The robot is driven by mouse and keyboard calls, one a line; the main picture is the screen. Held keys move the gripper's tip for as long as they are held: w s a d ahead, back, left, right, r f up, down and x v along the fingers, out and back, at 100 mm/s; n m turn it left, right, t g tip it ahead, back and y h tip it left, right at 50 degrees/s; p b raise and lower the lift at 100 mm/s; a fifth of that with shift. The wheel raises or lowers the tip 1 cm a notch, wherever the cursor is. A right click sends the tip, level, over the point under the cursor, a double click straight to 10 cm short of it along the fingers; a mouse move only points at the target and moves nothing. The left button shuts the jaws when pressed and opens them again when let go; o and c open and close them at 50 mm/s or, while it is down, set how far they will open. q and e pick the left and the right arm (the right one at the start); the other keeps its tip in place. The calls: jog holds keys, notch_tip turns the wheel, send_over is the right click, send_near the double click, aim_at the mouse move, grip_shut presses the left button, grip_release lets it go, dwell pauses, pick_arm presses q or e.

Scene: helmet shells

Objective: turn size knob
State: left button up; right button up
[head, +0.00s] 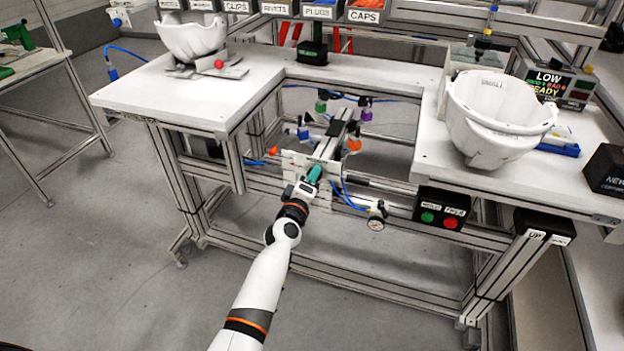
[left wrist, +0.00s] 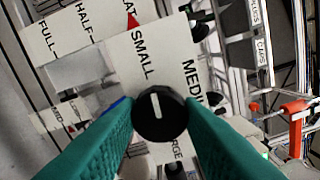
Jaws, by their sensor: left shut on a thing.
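The size knob (left wrist: 160,113) is round and black with a white pointer line. In the left wrist view the line points up, near the word SMALL on the white label plate (left wrist: 172,40); MEDIUM and LARGE are partly covered. My left gripper (head: 314,173) has green fingers, shut on the knob from both sides. In the head view the gripper reaches the white plate (head: 297,158) below the bench gap and hides the knob. My right gripper is not in view.
A white helmet shell (head: 193,37) sits on the left bench, another (head: 495,115) at the right bench edge. A box with green and red buttons (head: 440,217) and a gauge (head: 376,223) are right of my gripper. Floor at the left is clear.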

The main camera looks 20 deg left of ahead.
pick_arm(q)
jog(key=shift+f, duration=0.1)
jog(key=o, duration=1)
jog(key=shift+c, duration=0.2)
jog(key=shift+s, duration=0.1)
jog(key=s, duration=1.2)
jog(key=shift+a+p, duration=0.25)
jog(key=shift+p, duration=0.05)
jog(key=shift+w, duration=0.1)
